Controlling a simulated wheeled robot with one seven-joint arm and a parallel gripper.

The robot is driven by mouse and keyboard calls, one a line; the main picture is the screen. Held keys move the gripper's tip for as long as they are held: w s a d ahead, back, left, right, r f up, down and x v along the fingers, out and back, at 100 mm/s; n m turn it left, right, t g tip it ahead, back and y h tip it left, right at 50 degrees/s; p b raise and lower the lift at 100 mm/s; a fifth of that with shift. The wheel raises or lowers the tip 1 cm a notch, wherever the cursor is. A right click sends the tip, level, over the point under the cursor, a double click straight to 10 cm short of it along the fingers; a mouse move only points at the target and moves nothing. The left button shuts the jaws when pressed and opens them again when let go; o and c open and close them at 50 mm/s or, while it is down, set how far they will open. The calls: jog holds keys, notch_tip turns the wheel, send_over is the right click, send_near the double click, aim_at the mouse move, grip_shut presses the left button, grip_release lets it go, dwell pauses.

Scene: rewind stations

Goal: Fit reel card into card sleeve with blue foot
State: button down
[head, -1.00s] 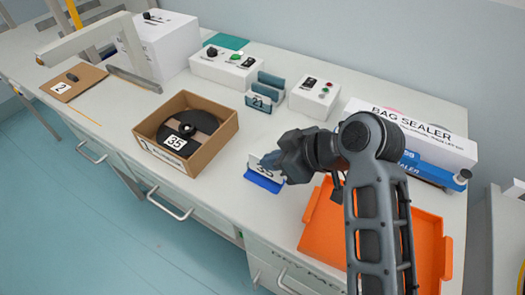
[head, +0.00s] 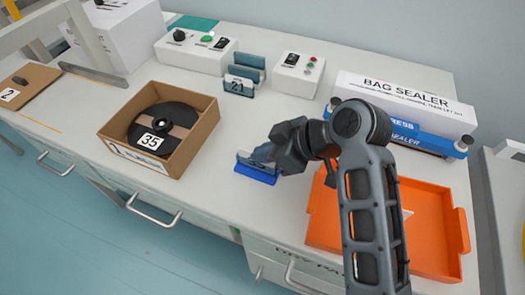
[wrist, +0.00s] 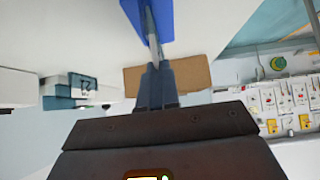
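The card sleeve with the blue foot (head: 258,174) stands on the bench in the middle of the head view. The foot also shows at the top of the wrist view (wrist: 146,18). My gripper (head: 268,154) is right above and behind it. In the wrist view the fingers (wrist: 154,80) are shut on the thin reel card (wrist: 154,42), seen edge-on and reaching toward the blue foot. The card and sleeve overlap in the head view, and my gripper hides part of them. I cannot tell how deep the card sits.
An open cardboard box (head: 190,155) with a black reel labelled 35 (head: 160,130) stands at left. Teal holders (head: 240,85) with a 21 card and two control boxes are behind. An orange tray (head: 435,245) is at right, before the bag sealer (head: 400,100).

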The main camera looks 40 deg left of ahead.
jog(key=shift+f, duration=0.2)
jog(key=c, duration=1.4)
grip_release()
jog(key=shift+r, duration=0.25)
jog(key=b+v, duration=0.1)
jog(key=v, duration=1.1)
